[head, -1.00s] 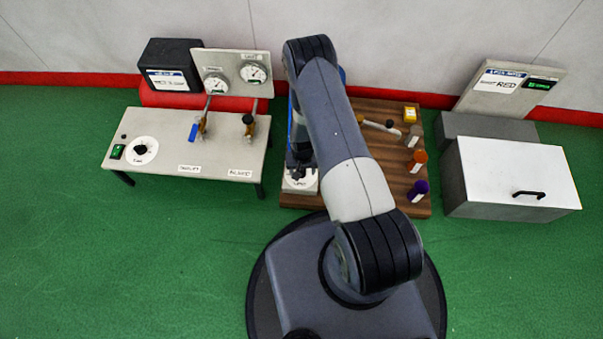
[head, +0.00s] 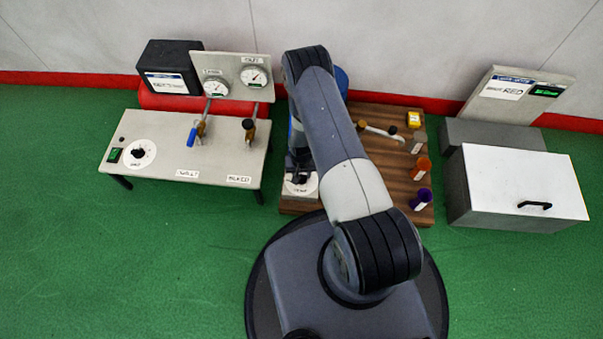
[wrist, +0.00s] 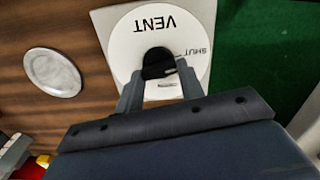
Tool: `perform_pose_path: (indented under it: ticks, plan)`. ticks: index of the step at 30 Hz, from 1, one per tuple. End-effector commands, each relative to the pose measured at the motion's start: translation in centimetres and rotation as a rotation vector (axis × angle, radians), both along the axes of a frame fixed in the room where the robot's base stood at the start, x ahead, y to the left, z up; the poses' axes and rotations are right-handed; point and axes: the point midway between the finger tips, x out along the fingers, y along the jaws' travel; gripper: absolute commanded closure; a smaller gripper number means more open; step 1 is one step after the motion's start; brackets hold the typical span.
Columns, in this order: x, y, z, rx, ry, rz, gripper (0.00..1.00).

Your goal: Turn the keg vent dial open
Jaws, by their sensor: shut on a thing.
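The keg vent dial is a white disc marked VENT and SHUT (wrist: 155,25) with a black knob (wrist: 158,66) at its middle, in the wrist view. In the head view the dial's white plate (head: 301,186) shows at the wooden board's front left corner, partly under my arm. My gripper (wrist: 160,75) is shut on the black knob, one finger on either side. The knob's pointer is largely hidden between the fingers, so I cannot tell its exact setting.
The wooden board (head: 385,160) carries several coloured bottles along its right edge. A grey table (head: 225,155) with gauges and valves stands at left. A grey box with a white lid (head: 515,180) stands at right. Green floor lies in front.

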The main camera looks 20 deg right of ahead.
Motion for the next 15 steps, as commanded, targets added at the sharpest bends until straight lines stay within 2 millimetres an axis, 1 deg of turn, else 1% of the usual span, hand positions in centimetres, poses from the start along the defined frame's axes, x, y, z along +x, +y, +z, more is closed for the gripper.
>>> perform_pose_path:
  ticks: [1,5,10,15]
  plan:
    - [0.00,0.00,0.01,0.000,0.000,0.000,0.75]
    - [0.00,0.00,0.01,0.000,0.000,0.000,0.86]
    - [0.00,0.00,-0.02,0.000,0.000,-0.007,0.86]
    - [0.02,-0.02,-0.13,0.000,0.000,-0.050,0.86]
